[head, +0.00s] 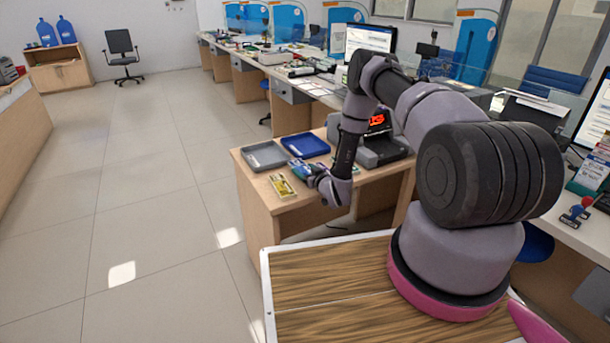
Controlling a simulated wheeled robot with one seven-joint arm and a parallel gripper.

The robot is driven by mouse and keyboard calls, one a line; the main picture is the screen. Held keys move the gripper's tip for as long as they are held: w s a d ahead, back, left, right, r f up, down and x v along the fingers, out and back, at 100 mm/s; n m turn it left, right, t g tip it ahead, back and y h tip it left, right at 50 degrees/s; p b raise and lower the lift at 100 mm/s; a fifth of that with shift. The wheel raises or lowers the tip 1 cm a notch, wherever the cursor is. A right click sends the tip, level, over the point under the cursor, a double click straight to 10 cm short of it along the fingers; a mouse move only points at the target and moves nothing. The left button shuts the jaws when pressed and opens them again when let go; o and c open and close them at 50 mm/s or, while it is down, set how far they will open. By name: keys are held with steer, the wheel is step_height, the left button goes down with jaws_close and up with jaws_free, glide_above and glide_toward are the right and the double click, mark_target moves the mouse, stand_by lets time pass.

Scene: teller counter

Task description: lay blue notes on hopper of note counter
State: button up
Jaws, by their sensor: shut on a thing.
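My gripper (303,174) is shut on a small blue bundle, the blue notes (297,166), over the front part of the small wooden table (262,205). My fingers and wrist hide part of the bundle. The note counter (378,151), a dark grey machine with a red lit display, stands at the table's right side. My arm crosses in front of it and hides part of it, including much of its hopper. The notes are to the left of the counter and apart from it.
A blue tray (323,145) and a grey tray (264,156) lie behind my gripper. A yellow bundle of notes (281,187) lies left of it near the table's front. A monitor (369,38) stands on the long counter behind. The floor at left is clear.

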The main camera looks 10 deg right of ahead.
steer(key=shift+f, duration=1)
steer(key=shift+f, duration=0.2)
steer(key=o, duration=1.2)
steer(key=shift+r, duration=0.2)
